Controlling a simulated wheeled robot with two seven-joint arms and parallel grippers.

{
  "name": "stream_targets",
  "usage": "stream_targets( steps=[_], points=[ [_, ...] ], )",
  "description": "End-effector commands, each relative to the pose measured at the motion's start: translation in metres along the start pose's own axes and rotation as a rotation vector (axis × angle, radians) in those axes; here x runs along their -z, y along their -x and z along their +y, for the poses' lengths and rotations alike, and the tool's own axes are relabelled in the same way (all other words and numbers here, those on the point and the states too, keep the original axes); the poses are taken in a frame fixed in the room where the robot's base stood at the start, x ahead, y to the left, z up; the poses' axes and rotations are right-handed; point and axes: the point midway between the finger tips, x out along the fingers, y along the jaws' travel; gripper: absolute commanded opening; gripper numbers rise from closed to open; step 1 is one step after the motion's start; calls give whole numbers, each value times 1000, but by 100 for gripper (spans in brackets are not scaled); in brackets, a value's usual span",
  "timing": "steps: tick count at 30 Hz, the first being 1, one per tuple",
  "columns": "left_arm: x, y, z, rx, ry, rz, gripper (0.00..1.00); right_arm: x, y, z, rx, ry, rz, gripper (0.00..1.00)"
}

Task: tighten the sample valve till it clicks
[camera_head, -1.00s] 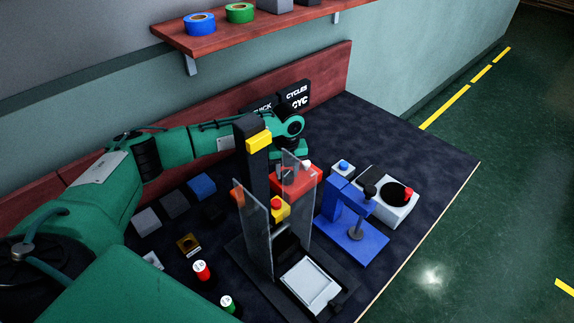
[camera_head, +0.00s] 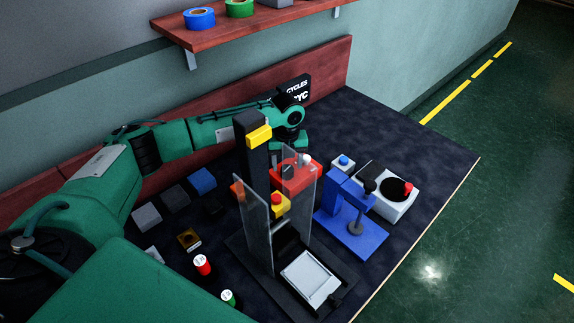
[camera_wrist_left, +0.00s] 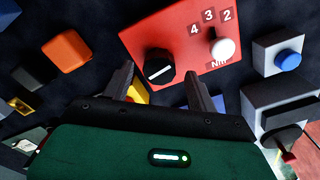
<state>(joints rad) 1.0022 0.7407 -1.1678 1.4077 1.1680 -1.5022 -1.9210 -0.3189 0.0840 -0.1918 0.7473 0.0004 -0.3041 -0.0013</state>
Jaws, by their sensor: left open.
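A red box (camera_head: 296,170) stands on the dark bench behind the clear-panelled press. In the left wrist view the red box (camera_wrist_left: 180,25) carries a black round knob (camera_wrist_left: 159,67) with a white line, and a white-tipped lever (camera_wrist_left: 222,48) beside the numbers 4, 3, 2 and "Nm". No label names the sample valve; the black knob is the only turning knob I see on the box. My left gripper (camera_wrist_left: 160,80) is open, its two fingers either side of the knob's lower part in the picture; contact cannot be told. My left gripper (camera_head: 290,148) is partly hidden in the head view.
The press's clear panels (camera_head: 299,205) and black post (camera_head: 252,165) stand in front of the red box. Several small blocks lie left.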

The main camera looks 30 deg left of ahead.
Motion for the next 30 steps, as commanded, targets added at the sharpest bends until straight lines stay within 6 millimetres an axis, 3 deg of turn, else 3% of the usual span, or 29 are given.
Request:
stream_targets(
  steps=[9, 15, 21, 30],
  points=[
    [-1, 72, 0, 3, 0, -3, 59, 5, -4, -1, 1, -1, 2, 36],
    [-1, 107, 0, 2, 1, -3, 59, 12, -4, 0, 0, -1, 10, 36],
    [0, 122, 0, 0, 1, -1, 59, 16, -4, 3, -4, 0, 13, 36],
    [0, 124, 1, 0, 1, -1, 59, 14, -4, 5, -6, 1, 9, 36]
  ],
)
